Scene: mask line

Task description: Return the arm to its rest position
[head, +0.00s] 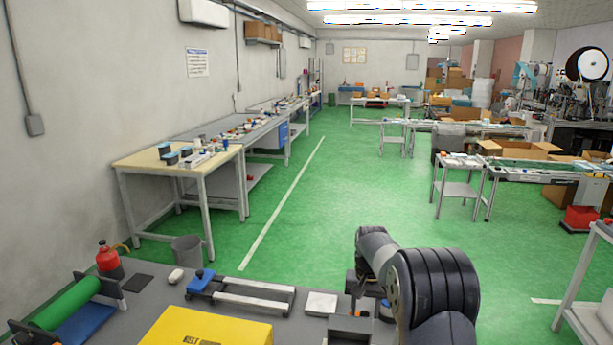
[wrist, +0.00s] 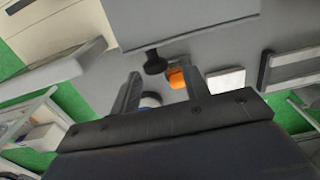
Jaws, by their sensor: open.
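My arm (head: 430,285) is bent over the grey workbench (head: 150,305) at the lower right of the head view. My gripper (wrist: 161,78) shows in the wrist view with its two fingers spread apart, and nothing is clamped between them. A small orange item (wrist: 176,78) and a black knob-like part (wrist: 155,62) appear near the fingertips. A round white and blue item (wrist: 150,100) shows between the fingers, partly hidden by the gripper body. I cannot tell how far below the fingers these lie.
The bench holds a yellow box (head: 205,328), a blue-handled fixture (head: 240,291), a white pad (head: 321,303), a red bottle (head: 108,260) and a green roll (head: 65,303). A grey bin (head: 187,250) stands beyond it. Green floor lies open between the tables.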

